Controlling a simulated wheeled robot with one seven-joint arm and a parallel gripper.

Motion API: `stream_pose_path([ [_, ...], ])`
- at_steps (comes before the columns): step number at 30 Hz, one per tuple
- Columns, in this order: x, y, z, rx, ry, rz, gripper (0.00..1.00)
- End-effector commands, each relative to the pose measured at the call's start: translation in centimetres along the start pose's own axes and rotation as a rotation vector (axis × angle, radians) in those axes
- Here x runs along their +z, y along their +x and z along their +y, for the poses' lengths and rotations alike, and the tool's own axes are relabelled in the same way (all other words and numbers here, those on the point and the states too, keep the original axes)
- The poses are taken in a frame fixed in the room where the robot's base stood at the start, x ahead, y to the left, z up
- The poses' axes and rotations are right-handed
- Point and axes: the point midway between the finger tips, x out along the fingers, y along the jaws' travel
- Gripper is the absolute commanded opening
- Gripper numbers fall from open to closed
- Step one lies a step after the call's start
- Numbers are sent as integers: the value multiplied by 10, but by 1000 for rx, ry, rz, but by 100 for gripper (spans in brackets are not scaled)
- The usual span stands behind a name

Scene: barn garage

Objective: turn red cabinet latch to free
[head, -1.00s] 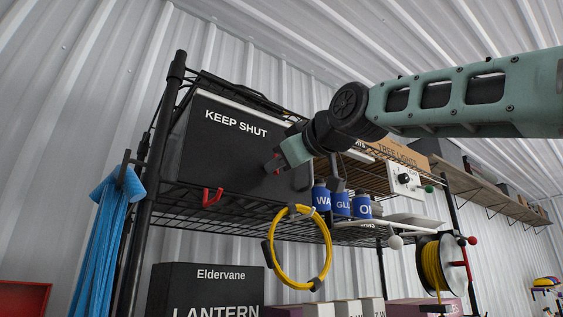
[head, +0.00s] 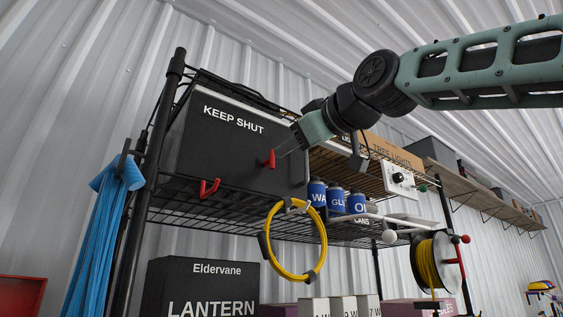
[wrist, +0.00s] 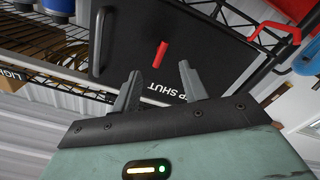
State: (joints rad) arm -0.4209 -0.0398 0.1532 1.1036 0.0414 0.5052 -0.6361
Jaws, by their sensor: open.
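The dark cabinet (head: 215,150) marked KEEP SHUT stands on the wire shelf. Its red latch (head: 268,159) is near the right side of its front, with the handle standing roughly upright in the head view. In the wrist view the latch (wrist: 160,54) shows beyond and between my fingertips, on the cabinet door (wrist: 205,55). My gripper (head: 287,147) is open and empty, up and to the right of the latch and apart from it. Both fingers of my gripper (wrist: 160,82) show in the wrist view, spread apart.
A red hook (head: 209,188) sits at the shelf edge below the cabinet. A yellow cable loop (head: 292,242) hangs from the shelf. Blue cans (head: 336,199) stand right of the cabinet. Blue cloth (head: 106,230) hangs on the left post. Open air lies before the cabinet front.

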Motion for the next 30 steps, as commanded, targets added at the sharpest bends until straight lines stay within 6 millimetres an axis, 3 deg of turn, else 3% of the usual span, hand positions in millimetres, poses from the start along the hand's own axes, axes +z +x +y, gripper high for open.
stream_pose_path([
  [6, 4, -54, -2, 3, -1, 1, 44],
  [13, 2, -97, -1, 2, -1, 1, 44],
  [19, 1, -113, 0, 0, -1, 0, 44],
  [30, 0, -115, 0, 0, -1, -1, 44],
])
